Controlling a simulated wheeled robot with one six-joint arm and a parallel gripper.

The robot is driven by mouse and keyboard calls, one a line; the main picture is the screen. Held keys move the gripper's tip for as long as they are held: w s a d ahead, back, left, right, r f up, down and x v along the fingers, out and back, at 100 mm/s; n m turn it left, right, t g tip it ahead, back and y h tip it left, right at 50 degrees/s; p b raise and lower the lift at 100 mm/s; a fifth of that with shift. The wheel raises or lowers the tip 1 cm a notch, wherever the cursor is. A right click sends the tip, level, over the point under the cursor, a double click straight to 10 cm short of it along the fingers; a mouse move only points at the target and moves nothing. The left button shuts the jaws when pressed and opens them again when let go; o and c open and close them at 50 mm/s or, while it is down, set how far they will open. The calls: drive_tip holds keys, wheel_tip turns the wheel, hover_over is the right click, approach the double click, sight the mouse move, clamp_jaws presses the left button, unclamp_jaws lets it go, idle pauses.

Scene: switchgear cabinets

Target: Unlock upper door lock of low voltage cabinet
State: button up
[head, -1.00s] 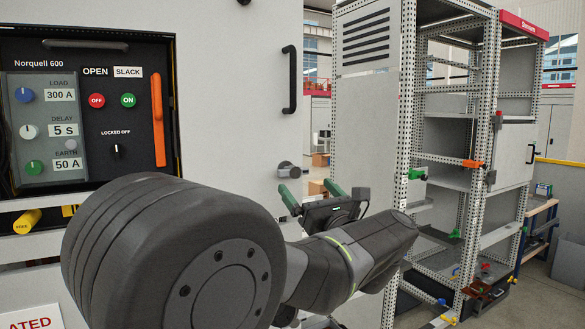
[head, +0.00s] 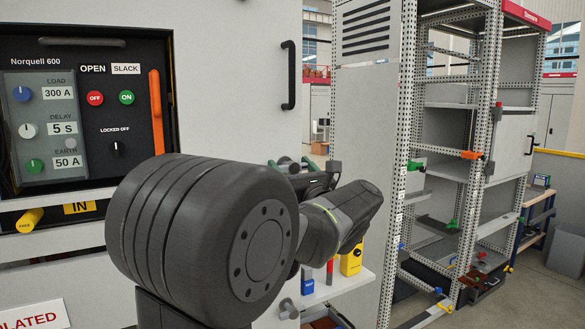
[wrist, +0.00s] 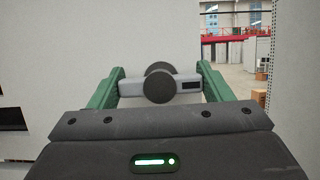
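The upper door lock (wrist: 158,86) is a grey horizontal bar with round dark knobs on the light grey cabinet door (wrist: 150,35). In the head view, only a small part of this lock (head: 285,161) shows at the door's right edge, behind my gripper (head: 293,164). In the wrist view, the green fingers of my gripper (wrist: 160,70) are spread wide, one on each side of the lock. The bar spans the gap between them; I cannot tell whether they touch it. The low voltage cabinet (head: 235,60) has a black vertical handle (head: 289,75) above this lock.
A lower lock (head: 288,309) sits near the same door edge. The control panel (head: 85,110) with knobs and buttons is at the left. An open perforated-frame cabinet (head: 450,150) stands at the right. A shelf with a yellow padlock (head: 351,262) is behind my arm.

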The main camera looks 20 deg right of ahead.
drive_tip(key=shift+c, duration=1)
drive_tip(key=shift+f+n+y+b, duration=0.1)
drive_tip(key=shift+n+y+b, duration=0.3)
drive_tip(key=shift+n, duration=0.1)
drive_tip(key=n+y+b, duration=0.1)
drive_tip(key=n+b, duration=0.1)
drive_tip(key=shift+f+n, duration=0.1)
drive_tip(key=shift+n, duration=0.2)
drive_tip(key=n+g+y+b, duration=0.1)
drive_tip(key=n, duration=0.2)
drive_tip(key=n+g+y+b, duration=0.1)
drive_tip(key=n+y+b, duration=0.1)
drive_tip(key=n, duration=0.2)
drive_tip(key=shift+n+y, duration=0.3)
drive_tip(key=n+g, duration=0.1)
drive_tip(key=n, duration=0.2)
drive_tip(key=n+g+y+b, duration=0.1)
drive_tip(key=n, duration=0.2)
drive_tip(key=shift+a+n+g, duration=0.1)
drive_tip(key=shift+n+g, duration=0.2)
drive_tip(key=shift+n+g+b, duration=0.3)
drive_tip(key=shift+n+g, duration=0.7)
drive_tip(key=shift+n, duration=1.3)
